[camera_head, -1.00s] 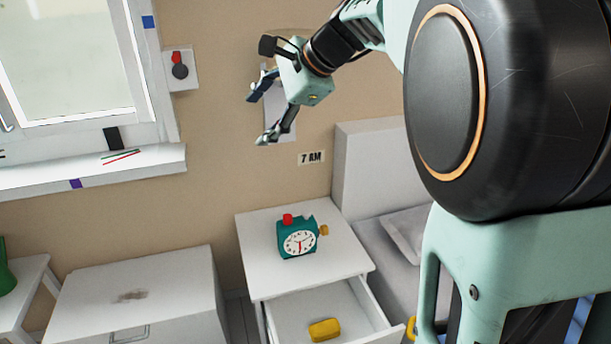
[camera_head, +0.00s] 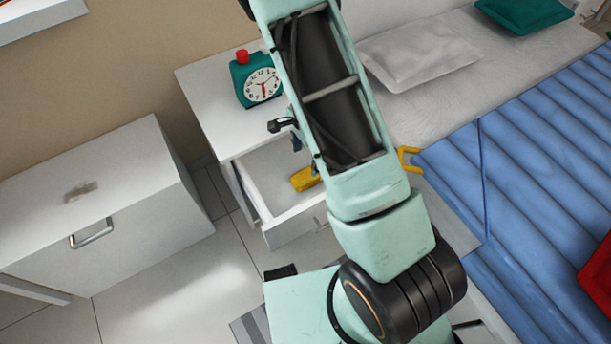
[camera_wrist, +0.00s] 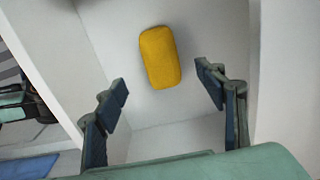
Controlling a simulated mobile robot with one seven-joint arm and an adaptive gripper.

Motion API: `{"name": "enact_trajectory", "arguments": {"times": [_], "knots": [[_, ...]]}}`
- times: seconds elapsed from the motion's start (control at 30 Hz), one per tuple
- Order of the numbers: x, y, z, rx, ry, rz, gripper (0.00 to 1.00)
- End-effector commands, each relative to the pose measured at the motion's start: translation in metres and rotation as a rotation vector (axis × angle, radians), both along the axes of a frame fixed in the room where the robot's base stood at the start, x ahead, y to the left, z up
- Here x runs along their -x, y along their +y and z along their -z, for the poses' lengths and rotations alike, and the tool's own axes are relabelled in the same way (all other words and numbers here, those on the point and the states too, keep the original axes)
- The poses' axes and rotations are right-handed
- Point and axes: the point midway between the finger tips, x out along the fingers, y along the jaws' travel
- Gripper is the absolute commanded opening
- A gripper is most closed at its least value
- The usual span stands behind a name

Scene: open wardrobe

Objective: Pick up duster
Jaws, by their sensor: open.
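The duster appears to be the yellow block with rounded corners (camera_wrist: 160,57), lying on the floor of an open white drawer (camera_wrist: 215,30). In the head view the yellow block (camera_head: 305,179) shows in the drawer (camera_head: 268,218), partly covered by my arm. My gripper (camera_wrist: 163,82) is open and empty in the wrist view, with its fingers apart above the drawer. The block lies beyond the fingertips, between their lines and a little toward the top of the picture. In the head view my arm hides most of the gripper.
A teal alarm clock (camera_head: 258,82) stands on the nightstand (camera_head: 205,95) above the drawer. The drawer walls rise close around the gripper. A bed with a blue cover (camera_head: 540,150) is at right, a white cabinet (camera_head: 130,220) at left.

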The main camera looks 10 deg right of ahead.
Motion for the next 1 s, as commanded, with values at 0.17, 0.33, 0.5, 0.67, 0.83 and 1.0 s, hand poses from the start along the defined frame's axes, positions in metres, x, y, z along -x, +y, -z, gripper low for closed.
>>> {"name": "enact_trajectory", "arguments": {"times": [0.17,0.33,0.5,0.67,0.83,1.0], "knots": [[0.001,-0.001,0.023,-0.001,0.003,0.005,0.65],[0.0,0.0,0.05,-0.002,0.002,0.004,0.65],[-0.001,-0.001,0.061,-0.001,0.0,0.003,0.65],[-0.001,-0.004,0.083,-0.002,0.002,0.004,0.65],[-0.001,-0.005,0.105,-0.001,0.0,0.004,0.65],[-0.002,-0.005,0.106,-0.001,-0.001,0.003,0.65]]}}
